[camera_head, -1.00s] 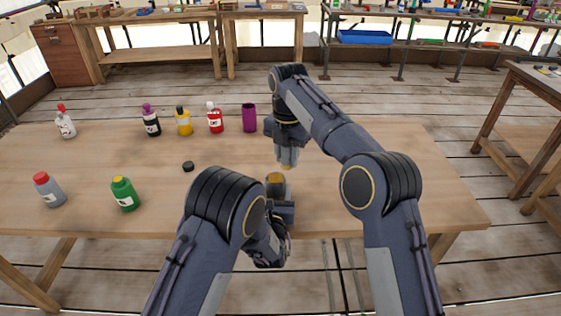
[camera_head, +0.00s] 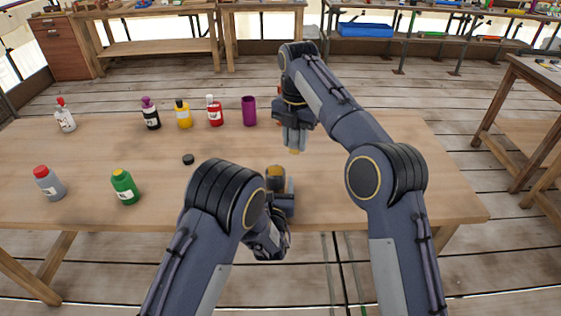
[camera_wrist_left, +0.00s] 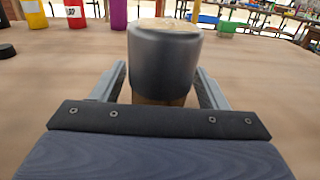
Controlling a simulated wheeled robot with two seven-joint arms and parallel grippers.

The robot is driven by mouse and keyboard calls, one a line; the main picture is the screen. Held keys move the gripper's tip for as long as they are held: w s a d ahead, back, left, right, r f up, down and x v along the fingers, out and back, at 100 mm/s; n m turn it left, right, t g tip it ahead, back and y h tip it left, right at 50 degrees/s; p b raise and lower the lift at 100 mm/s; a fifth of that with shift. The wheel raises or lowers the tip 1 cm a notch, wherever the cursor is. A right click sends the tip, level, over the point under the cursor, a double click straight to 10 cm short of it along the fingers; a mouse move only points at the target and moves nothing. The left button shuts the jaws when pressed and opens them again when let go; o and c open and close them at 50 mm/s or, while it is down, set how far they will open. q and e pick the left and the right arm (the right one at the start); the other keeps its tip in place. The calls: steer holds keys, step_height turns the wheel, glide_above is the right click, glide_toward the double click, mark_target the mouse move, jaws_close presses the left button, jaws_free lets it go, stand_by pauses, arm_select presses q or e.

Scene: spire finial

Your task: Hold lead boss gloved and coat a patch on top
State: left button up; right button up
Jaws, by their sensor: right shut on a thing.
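The lead boss (camera_wrist_left: 165,60) is a dark grey upright cylinder with a pale, tan-yellow top and a brown lower part in the left wrist view. It also shows near the table's front edge in the head view (camera_head: 275,172).
On the wooden table (camera_head: 100,150) stand a purple cup (camera_head: 249,111), a red bottle (camera_head: 215,115), a yellow bottle (camera_head: 183,117), a green bottle (camera_head: 124,188) and several others. A small black disc (camera_head: 188,159) lies left of the boss. The table's right part is clear.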

arm_select(q)
steer(key=shift+o, duration=0.8)
steer(key=s, duration=1.2)
steer(key=shift+a, duration=0.45)
